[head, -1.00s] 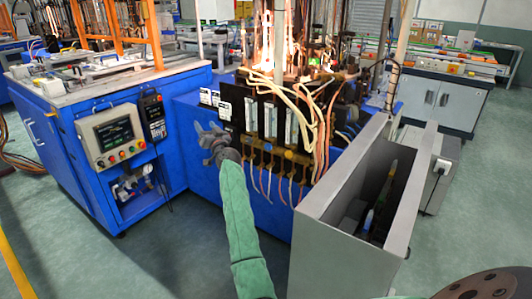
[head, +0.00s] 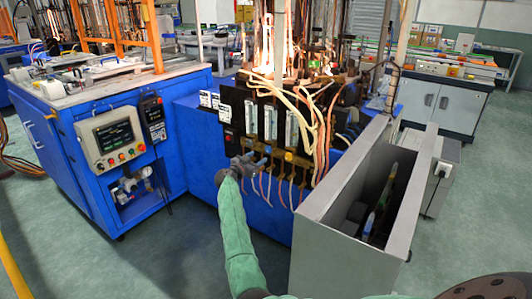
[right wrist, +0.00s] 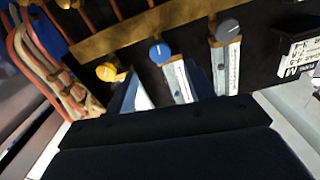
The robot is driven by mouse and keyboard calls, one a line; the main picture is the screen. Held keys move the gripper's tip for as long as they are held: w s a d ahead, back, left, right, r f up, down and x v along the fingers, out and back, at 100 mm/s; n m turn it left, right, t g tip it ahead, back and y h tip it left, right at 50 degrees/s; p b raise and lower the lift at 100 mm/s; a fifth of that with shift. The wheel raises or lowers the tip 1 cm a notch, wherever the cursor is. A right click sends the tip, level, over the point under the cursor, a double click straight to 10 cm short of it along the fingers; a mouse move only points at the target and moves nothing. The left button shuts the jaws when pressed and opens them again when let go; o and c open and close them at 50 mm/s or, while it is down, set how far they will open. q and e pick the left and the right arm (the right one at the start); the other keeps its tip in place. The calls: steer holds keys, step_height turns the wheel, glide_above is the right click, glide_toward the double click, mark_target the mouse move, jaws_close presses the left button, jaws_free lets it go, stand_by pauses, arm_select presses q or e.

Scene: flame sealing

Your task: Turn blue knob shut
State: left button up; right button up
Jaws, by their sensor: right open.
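In the right wrist view the blue knob (right wrist: 160,53), round with a pale line on its face, sits in the middle of a row at the lower end of a pale tube. A yellow knob (right wrist: 106,72) is on its left and a grey knob (right wrist: 227,30) on its right. My right gripper (right wrist: 162,67) is open and empty, its dark fingertips on either side of the blue knob's line and apparently short of it; contact cannot be told. In the head view the right gripper (head: 256,161) is at the lower front of the blue machine. My left gripper is out of view.
A brass bar (head: 290,155) with hanging hoses (head: 270,188) runs close by the right gripper. Flames (head: 266,52) burn above the panel. A grey metal box (head: 325,225) stands right of my arm. A control panel (head: 110,138) is at left.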

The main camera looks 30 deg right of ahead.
mark_target(267, 150)
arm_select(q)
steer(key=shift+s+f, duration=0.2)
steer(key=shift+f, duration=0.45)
arm_select(e)
steer(key=shift+x, duration=3.85)
steer(key=c, duration=1)
steer(key=shift+o, duration=0.2)
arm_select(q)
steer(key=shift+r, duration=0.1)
